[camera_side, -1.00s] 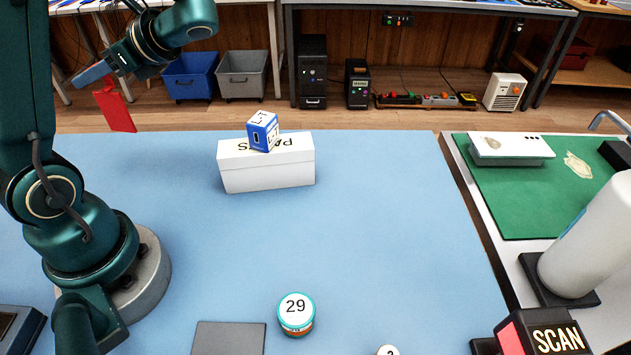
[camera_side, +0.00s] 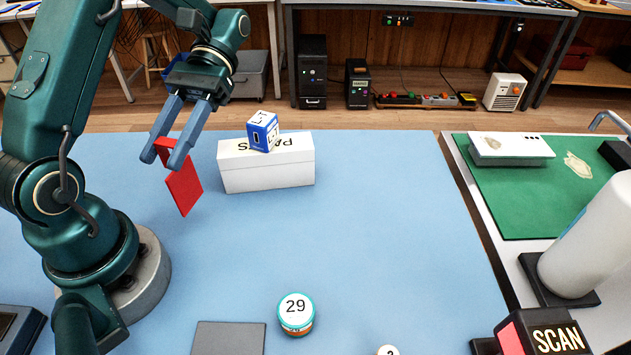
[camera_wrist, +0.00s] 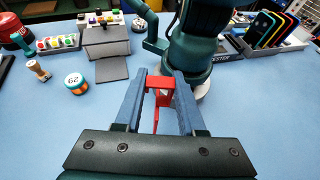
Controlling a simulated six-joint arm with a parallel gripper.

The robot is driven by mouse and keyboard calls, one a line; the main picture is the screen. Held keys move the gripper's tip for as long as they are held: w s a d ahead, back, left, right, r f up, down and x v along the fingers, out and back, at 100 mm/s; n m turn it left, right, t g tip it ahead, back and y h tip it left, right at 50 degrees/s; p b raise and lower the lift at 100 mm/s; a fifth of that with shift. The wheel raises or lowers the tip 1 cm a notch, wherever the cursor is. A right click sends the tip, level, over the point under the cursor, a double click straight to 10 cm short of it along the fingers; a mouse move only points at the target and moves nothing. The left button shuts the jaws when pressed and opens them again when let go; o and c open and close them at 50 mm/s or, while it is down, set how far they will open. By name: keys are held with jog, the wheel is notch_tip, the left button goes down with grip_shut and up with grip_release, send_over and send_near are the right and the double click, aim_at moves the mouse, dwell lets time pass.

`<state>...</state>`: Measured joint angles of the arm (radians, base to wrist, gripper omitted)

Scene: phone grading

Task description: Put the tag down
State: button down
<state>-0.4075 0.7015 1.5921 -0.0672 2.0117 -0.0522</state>
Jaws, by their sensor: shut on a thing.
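The red tag (camera_side: 184,189) hangs from my gripper (camera_side: 164,158) in the side view, at the left, above the blue mat (camera_side: 380,215). My gripper is shut on the tag's upper part, with its two blue-grey fingers on either side of it. The tag hangs down, a little tilted, and looks clear of the mat. In the wrist view the tag (camera_wrist: 158,92) shows between the fingertips.
A white box (camera_side: 265,170) with a small blue-and-white box (camera_side: 263,131) on top stands right of my gripper. A tub marked 29 (camera_side: 296,314) and a grey plate (camera_side: 229,338) are near the front. The mat's middle is clear.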

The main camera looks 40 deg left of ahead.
jog(key=w+d+r+n+t+h, duration=0.3)
jog(key=w+n, duration=0.1)
jog(key=w, duration=0.2)
jog(key=w+d+r+n+t+h, duration=0.3)
jog(key=w+d+n+t+h, duration=0.1)
jog(key=w, duration=0.2)
jog(key=s+d+f, duration=0.1)
jog(key=d+f, duration=1)
jog(key=shift+s+f+y, duration=0.2)
jog(key=shift+y, duration=0.1)
jog(key=shift+f, duration=0.1)
jog(key=c, duration=0.5)
grip_release()
